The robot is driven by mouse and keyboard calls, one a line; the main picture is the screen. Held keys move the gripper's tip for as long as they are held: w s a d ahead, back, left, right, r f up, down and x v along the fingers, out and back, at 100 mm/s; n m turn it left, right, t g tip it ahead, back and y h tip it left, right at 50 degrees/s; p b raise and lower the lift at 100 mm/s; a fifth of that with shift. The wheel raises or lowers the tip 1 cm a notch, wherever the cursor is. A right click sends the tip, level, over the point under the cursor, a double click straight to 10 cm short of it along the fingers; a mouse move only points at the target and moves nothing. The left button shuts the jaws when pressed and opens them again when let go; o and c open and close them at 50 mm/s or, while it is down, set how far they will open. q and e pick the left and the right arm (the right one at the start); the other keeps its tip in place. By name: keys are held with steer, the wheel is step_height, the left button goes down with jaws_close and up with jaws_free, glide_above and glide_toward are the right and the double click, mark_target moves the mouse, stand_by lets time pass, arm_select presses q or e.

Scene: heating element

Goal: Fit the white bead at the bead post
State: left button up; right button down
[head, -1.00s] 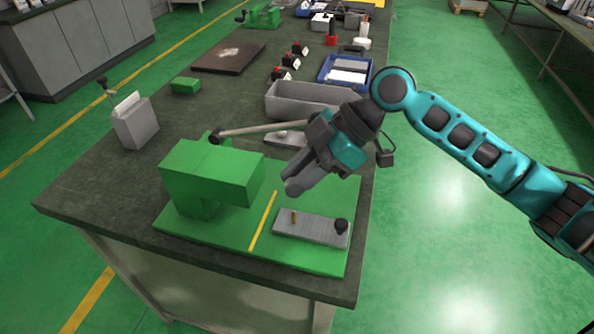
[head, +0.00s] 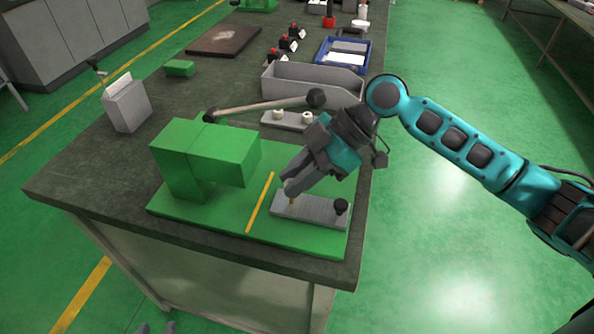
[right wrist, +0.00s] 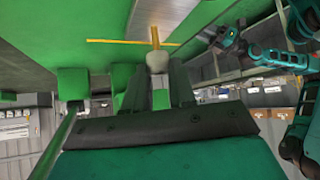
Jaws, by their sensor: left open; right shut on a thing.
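My right gripper (head: 288,187) is shut, its fingertips pointing down at the brass bead post (head: 291,203) on the grey metal plate (head: 315,212). In the right wrist view the white bead (right wrist: 157,60) sits between the fingertips (right wrist: 158,72). The post (right wrist: 155,38) shows right beyond it, in line with it. I cannot tell whether the bead is around the post or just off its tip. In the head view the fingers hide the bead. My left gripper (head: 156,328) is open at the bottom edge, off the table; only its tips show.
The plate has a black knob (head: 341,207) and lies on a green base (head: 200,212) with a green block press (head: 200,155) and long lever (head: 262,106). A holder with white beads (head: 292,121) stands behind, before a grey bin (head: 310,86). A grey box (head: 127,106) stands left.

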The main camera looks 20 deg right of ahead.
stand_by(0.5)
steer(key=shift+p, duration=0.85)
stand_by(1.0)
steer(key=shift+f+b, duration=0.35)
steer(key=shift+f, duration=0.25)
steer(key=shift+f+b, duration=0.45)
steer(key=shift+f, duration=0.5)
steer(key=c, duration=0.9)
jaws_free()
steer(key=shift+o, duration=0.2)
